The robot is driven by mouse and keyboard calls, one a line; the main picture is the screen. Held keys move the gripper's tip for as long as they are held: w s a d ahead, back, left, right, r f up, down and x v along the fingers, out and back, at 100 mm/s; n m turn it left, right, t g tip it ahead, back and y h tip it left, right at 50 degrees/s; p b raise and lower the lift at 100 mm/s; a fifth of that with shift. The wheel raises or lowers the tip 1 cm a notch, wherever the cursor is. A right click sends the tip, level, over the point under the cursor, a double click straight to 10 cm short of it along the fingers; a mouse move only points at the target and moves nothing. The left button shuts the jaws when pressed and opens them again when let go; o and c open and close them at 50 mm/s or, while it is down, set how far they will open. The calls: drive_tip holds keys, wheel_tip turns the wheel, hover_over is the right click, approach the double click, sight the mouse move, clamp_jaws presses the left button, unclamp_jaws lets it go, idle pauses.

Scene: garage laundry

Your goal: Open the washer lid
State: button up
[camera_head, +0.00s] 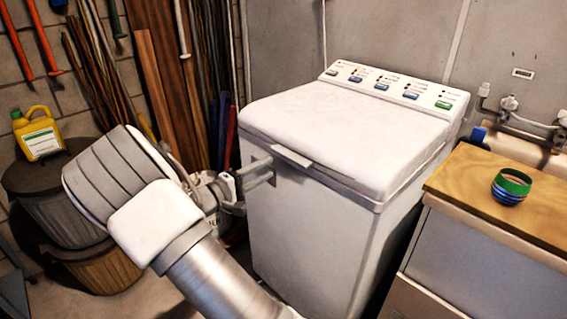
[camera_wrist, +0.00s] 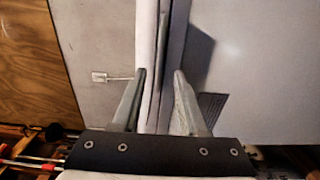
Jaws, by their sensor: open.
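The washer (camera_head: 310,220) is a white top-loader with a control panel at its back. Its white lid (camera_head: 345,125) lies flat and shut. A grey handle lip (camera_head: 290,157) sticks out from the lid's front edge. My gripper (camera_head: 272,169) is at the front left of the washer, just below and left of that lip. In the wrist view my gripper (camera_wrist: 160,73) is open, with its two fingers spread either side of the lid's edge (camera_wrist: 147,60) and the grey strip beside it. I cannot tell whether the fingers touch it.
A wooden-topped counter (camera_head: 490,195) with a striped bowl (camera_head: 511,187) stands close on the right. Lidded bins (camera_head: 60,215) and a yellow jug (camera_head: 38,133) are at the left. Planks and poles (camera_head: 160,90) lean on the back wall. Pipes (camera_head: 525,120) run behind the counter.

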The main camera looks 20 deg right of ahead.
sight(287, 158)
drive_tip(key=b+x, duration=0.1)
drive_tip(key=x, duration=0.6)
drive_tip(key=shift+d, duration=0.25)
clamp_jaws()
idle(1.1)
